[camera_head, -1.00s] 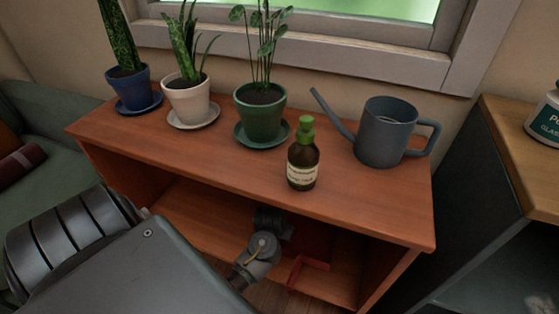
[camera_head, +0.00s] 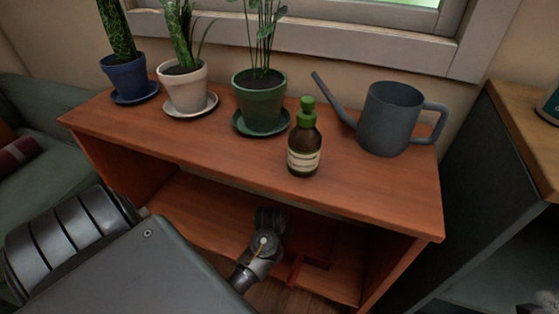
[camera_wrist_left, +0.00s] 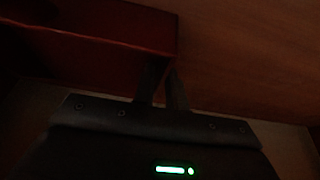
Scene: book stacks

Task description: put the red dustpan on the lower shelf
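The red dustpan (camera_head: 295,271) is partly in view inside the lower part of the wooden shelf unit, in shadow. Its dark red body fills the upper left of the left wrist view (camera_wrist_left: 85,28). My left gripper (camera_wrist_left: 166,78) has its two fingers close together at the dustpan's edge and seems shut on it; the contact is too dark to see clearly. In the head view my left arm reaches under the top board, and its fingers are hidden. The lower shelf (camera_head: 190,211) shows bare wood on the left. My right gripper is out of view.
The top board (camera_head: 250,165) holds a brown bottle (camera_head: 304,145), a grey watering can (camera_head: 388,120) and potted plants (camera_head: 259,105). The bottle stands near the front edge, above my wrist. A dark cabinet (camera_head: 470,160) is at right.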

